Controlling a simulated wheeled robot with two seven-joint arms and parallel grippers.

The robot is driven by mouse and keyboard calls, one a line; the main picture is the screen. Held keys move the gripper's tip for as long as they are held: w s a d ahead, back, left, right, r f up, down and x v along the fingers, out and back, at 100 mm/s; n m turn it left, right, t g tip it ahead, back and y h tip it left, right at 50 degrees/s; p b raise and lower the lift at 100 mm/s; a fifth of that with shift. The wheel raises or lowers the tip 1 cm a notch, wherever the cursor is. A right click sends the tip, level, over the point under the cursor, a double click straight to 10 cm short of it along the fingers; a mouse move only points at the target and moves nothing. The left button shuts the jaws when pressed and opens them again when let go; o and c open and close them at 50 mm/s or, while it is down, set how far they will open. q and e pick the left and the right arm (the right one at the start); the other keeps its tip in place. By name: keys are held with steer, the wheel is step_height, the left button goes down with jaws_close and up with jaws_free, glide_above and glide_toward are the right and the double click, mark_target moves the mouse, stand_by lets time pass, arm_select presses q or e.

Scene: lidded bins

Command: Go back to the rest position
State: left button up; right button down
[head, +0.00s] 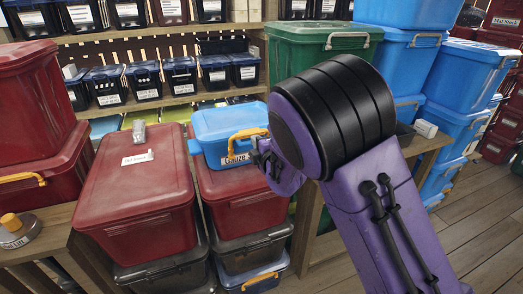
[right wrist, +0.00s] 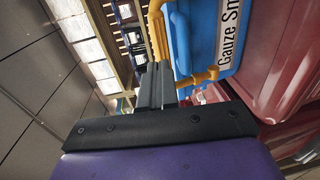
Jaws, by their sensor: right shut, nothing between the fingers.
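My right arm, purple with a black ribbed joint, comes in from the lower right in the head view. My right gripper (head: 264,160) is beside the front of a small blue lidded bin (head: 212,124) with a yellow handle (head: 243,137). In the right wrist view its dark fingers (right wrist: 156,84) are shut together with nothing between them. The blue bin (right wrist: 214,52), labelled "Gauze Sm…", and its yellow handle (right wrist: 158,38) are close to the fingertips. I cannot tell if they touch. My left gripper is in neither view.
The blue bin rests on a dark red bin (head: 240,203). A larger dark red bin (head: 135,200) with a small clear object (head: 139,133) on its lid stands left of it. A green bin (head: 318,50) and stacked blue bins (head: 450,120) stand behind my arm. Wooden floor (head: 490,225) is clear at right.

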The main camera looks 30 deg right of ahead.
steer(key=s+a+m+b, duration=0.1)
steer(key=s+a+m, duration=0.1)
steer(key=s+m, duration=0.45)
steer(key=s+a+f+m+g+b, duration=0.1)
steer(key=s+f+m+g, duration=0.4)
steer(key=f, duration=0.6)
steer(key=s+a+f+m+b, duration=0.1)
steer(key=s+f+m, duration=0.2)
steer(key=f+m, duration=0.65)
steer(key=s+a+f+g, duration=0.1)
steer(key=s+f+g, duration=0.3)
steer(key=s+f, duration=0.7)
steer(key=s+a+f+m+g, duration=0.1)
steer(key=s+f+g, duration=0.3)
steer(key=s+f, duration=0.7)
steer(key=s+a, duration=0.1)
steer(key=s, duration=0.2)
steer(key=shift+b, duration=0.4)
steer(key=shift+f, duration=0.15)
